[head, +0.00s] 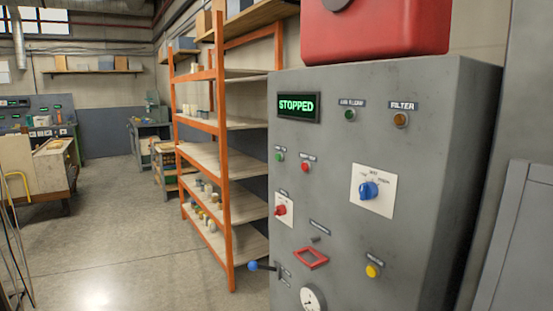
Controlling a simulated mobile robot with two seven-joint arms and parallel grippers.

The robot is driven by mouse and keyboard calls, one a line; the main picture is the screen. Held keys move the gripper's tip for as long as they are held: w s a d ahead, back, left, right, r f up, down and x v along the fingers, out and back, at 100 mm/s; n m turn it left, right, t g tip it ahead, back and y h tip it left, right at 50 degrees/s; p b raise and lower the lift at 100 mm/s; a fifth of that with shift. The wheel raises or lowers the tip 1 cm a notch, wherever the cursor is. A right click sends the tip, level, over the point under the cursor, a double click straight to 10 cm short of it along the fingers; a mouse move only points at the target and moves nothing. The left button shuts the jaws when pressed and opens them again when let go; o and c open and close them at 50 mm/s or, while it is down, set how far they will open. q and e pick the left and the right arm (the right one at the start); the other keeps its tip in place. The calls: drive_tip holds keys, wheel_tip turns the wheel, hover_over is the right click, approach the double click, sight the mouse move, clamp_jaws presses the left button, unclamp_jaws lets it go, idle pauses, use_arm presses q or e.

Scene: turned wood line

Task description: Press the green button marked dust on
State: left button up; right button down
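A grey control cabinet (330,160) fills the right of the head view. A small green button (279,156) sits on the left of its front, under a small label too small to read. A red button (305,167) is to its right and slightly lower. A second green round piece (350,115), a lamp or button, sits higher, under a label I cannot read surely. The dark display (299,106) shows STOPPED in green letters. Neither of my grippers is in view, and nothing covers the cabinet front.
The front also carries an amber FILTER light (401,120), a blue selector (369,191), a red knob (281,210), a yellow button (373,271) and a blue-knobbed lever (254,266). A red box (370,35) is on top. Orange shelving (222,150) stands left; floor (120,240) is open.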

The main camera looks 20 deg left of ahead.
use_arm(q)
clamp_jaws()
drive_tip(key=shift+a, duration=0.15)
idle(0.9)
